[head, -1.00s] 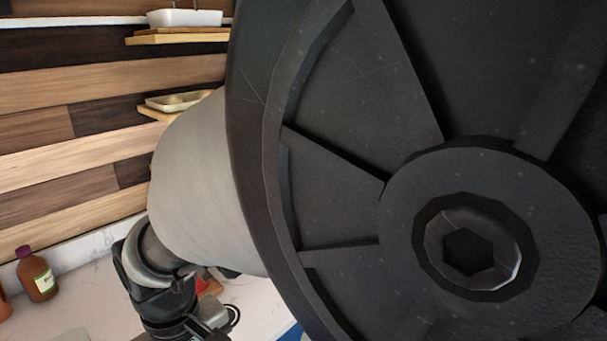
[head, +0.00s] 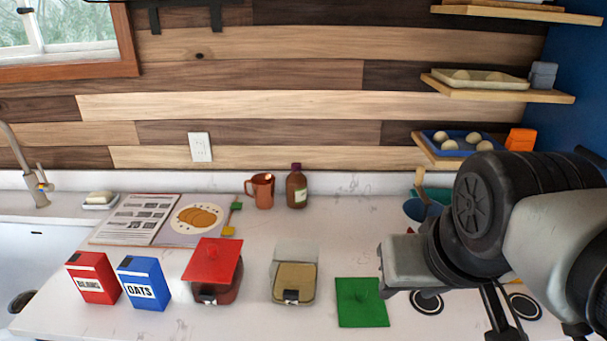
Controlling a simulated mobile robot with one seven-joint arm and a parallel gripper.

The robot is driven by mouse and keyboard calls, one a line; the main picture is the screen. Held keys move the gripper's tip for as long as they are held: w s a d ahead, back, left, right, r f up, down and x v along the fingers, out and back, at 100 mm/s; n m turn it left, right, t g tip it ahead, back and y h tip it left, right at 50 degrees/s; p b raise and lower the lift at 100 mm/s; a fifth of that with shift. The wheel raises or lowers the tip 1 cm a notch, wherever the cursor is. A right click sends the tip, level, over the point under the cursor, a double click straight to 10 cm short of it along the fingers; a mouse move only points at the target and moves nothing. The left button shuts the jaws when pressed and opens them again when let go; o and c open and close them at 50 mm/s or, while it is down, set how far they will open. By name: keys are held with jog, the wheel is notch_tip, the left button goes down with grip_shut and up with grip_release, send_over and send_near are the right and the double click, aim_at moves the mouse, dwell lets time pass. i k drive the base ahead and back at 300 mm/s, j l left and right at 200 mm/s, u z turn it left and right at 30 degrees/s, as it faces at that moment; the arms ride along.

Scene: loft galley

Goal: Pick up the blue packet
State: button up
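The blue packet (head: 144,283), labelled OATS, stands upright on the white counter at the lower left. It is just right of a red packet (head: 93,277) and left of a red-lidded container. My gripper (head: 500,316) is at the lower right, far to the right of the blue packet. Only dark bars of it show under my wrist, cut by the bottom edge, so its opening cannot be told.
The red-lidded container (head: 215,272), a tan container (head: 294,281) and a green square lid (head: 361,302) stand along the counter. Behind are an open book (head: 135,219), a mug (head: 260,190) and a brown bottle (head: 296,187). Shelves (head: 500,90) hang at upper right.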

aim_at(143, 279)
jog(key=k+u, duration=0.1)
jog(key=u, duration=0.4)
jog(key=k+u, duration=0.1)
jog(key=u, duration=0.4)
jog(key=k+u, duration=0.1)
jog(key=u, duration=0.4)
jog(key=i+j+z, duration=0.1)
jog(key=j, duration=1)
jog(key=i+j, duration=0.15)
jog(key=j, duration=0.15)
jog(key=i+j+z, duration=0.1)
jog(key=j, duration=0.2)
jog(key=i+j+z, duration=0.1)
jog(key=i+j, duration=0.2)
jog(key=j, duration=0.35)
jog(key=i+z, duration=0.15)
jog(key=i, duration=0.35)
